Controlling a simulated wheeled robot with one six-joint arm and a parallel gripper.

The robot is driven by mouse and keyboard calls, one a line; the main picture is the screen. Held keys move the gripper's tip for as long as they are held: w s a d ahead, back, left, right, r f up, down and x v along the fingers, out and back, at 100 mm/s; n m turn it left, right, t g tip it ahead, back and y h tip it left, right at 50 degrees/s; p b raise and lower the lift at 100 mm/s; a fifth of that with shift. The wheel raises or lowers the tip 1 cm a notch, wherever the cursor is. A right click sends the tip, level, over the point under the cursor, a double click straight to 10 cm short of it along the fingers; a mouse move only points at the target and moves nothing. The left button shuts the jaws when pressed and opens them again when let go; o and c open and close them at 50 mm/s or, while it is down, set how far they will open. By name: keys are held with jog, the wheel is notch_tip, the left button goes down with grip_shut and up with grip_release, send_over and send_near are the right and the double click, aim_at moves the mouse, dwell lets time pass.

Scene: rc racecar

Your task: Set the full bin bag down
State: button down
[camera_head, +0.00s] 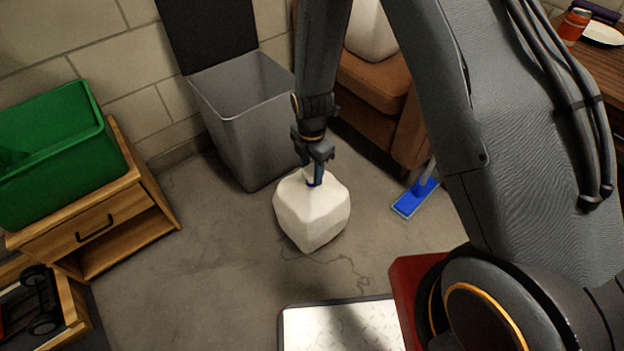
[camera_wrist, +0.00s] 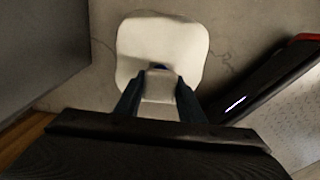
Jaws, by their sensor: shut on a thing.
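The full bin bag (camera_head: 312,213) is a white, boxy bag with a narrow neck and a bit of blue at the top. My gripper (camera_head: 315,180) points down and is shut on the bag's neck. The bag is upright at the floor in front of the grey bin; I cannot tell whether its base touches the floor. In the wrist view the bag (camera_wrist: 165,50) spreads out beyond my gripper's two fingers (camera_wrist: 160,90), with the neck between them.
An open grey bin (camera_head: 245,120) stands behind the bag. A wooden cabinet (camera_head: 100,215) with a green crate (camera_head: 60,150) is at left. A brown armchair (camera_head: 375,80) holds another white bag (camera_head: 370,30). A blue mop head (camera_head: 415,197) lies at right. Concrete floor (camera_head: 200,270) is clear at front left.

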jog(key=shift+f+b, duration=0.4)
jog(key=shift+f, duration=1.2)
jog(key=c, duration=1.2)
grip_release()
notch_tip(320, 180, up, 12)
jog(key=p, duration=0.3)
jog(key=shift+p, duration=0.3)
jog(key=s+r+m, duration=0.6)
jog(key=s+r, duration=0.1)
jog(key=s, duration=0.1)
jog(key=s+a+r+m, duration=0.1)
jog(key=s+r+m, duration=0.5)
jog(key=s+r, duration=0.1)
jog(key=s+a+r+m, duration=0.1)
jog(key=s+r+m, duration=0.6)
jog(key=s+r, duration=0.1)
jog(key=shift+s+a+r+y, duration=0.15)
jog(key=shift+s+r+y, duration=0.2)
jog(key=shift+r, duration=0.35)
